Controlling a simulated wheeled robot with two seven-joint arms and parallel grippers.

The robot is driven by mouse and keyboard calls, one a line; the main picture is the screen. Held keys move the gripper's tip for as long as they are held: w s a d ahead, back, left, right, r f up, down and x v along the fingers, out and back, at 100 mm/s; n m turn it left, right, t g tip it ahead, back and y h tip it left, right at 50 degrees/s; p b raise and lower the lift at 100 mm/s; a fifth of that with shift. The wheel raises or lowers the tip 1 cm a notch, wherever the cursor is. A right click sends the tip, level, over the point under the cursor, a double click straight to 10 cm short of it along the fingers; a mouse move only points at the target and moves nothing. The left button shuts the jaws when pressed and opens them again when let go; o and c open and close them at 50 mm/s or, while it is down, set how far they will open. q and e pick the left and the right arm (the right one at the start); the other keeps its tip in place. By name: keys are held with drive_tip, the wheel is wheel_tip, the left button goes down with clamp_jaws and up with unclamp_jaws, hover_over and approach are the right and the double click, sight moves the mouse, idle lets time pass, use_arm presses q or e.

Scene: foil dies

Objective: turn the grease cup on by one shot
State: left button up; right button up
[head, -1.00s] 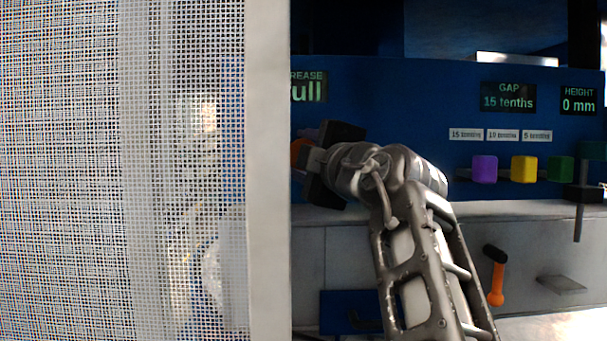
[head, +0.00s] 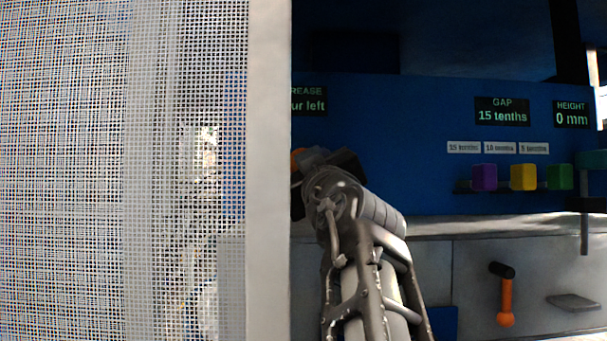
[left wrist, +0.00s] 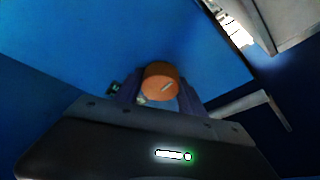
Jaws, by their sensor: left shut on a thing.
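The grease cup is an orange round cap (left wrist: 160,78) with a pale mark on its face. It sits between the two fingers of my left gripper (left wrist: 158,95) in the left wrist view, and the gripper is shut on it. In the head view only a sliver of the orange cup (head: 296,158) shows beside my left gripper (head: 306,163). The grease display (head: 309,102) is partly hidden by the screen frame; its visible text ends in "ur left". My right gripper is not in view.
A mesh screen with a pale frame (head: 268,200) covers the left of the head view. To the right are purple (head: 484,177), yellow (head: 523,177) and green (head: 559,177) blocks on a rail, an orange-handled lever (head: 505,300), and a gap display (head: 502,111) reading 15 tenths.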

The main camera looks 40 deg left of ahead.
use_arm(q)
drive_tip(key=shift+f+m, duration=0.1)
drive_tip(key=shift+m, duration=0.3)
drive_tip(key=o, duration=1.4)
drive_tip(key=shift+c, duration=0.2)
drive_tip(key=shift+d, duration=0.1)
drive_tip(key=b+v, duration=0.3)
drive_tip(key=v, duration=0.4)
drive_tip(key=shift+s, duration=0.35)
drive_tip(key=shift+d+f, duration=0.1)
drive_tip(key=shift+d, duration=0.05)
